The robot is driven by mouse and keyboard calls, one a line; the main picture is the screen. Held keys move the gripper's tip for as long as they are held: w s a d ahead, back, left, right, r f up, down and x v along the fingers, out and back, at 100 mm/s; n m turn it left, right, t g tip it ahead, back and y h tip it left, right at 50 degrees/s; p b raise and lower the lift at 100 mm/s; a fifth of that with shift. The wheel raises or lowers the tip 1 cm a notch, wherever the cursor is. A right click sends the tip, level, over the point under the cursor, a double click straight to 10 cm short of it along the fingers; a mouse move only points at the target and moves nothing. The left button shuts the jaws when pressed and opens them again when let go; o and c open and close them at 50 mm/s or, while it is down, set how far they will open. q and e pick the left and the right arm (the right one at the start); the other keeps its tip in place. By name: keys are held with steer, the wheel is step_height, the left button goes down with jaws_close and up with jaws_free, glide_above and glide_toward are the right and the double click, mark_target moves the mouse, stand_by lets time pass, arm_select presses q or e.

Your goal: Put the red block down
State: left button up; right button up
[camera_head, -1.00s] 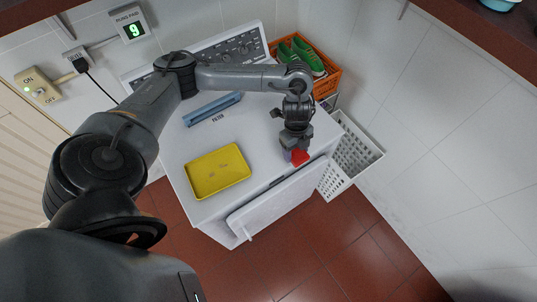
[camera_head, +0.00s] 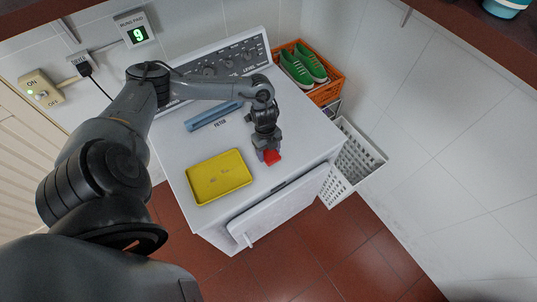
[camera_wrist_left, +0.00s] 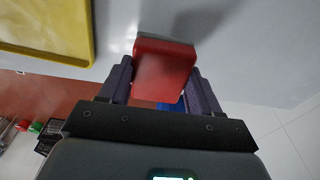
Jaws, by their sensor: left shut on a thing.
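The red block (camera_head: 272,157) is held between the fingers of my left gripper (camera_head: 266,155), over the white machine top to the right of the yellow tray (camera_head: 197,190). In the left wrist view, the red block (camera_wrist_left: 162,70) sits between the two dark purple fingers of the left gripper (camera_wrist_left: 161,84), which touch its sides. The yellow tray's edge (camera_wrist_left: 50,52) shows at the upper left there. I cannot tell whether the block touches the machine top. My right gripper is not in view.
The white machine (camera_head: 300,130) has a knob panel (camera_head: 225,58) at its back and a blue filter bar (camera_head: 213,116) on top. An orange crate (camera_head: 327,93) with green shoes (camera_head: 297,70) and a white basket (camera_head: 357,155) stand to its right. Free top surface lies around the block.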

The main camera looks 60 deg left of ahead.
mark_target(268, 152)
arm_select(q)
step_height(268, 152, down, 3)
steer(key=shift+d+r, duration=0.1)
stand_by(0.3)
steer(key=shift+f, duration=0.3)
steer(key=o, duration=1)
steer(key=shift+o, duration=0.2)
steer(key=shift+r, duration=0.1)
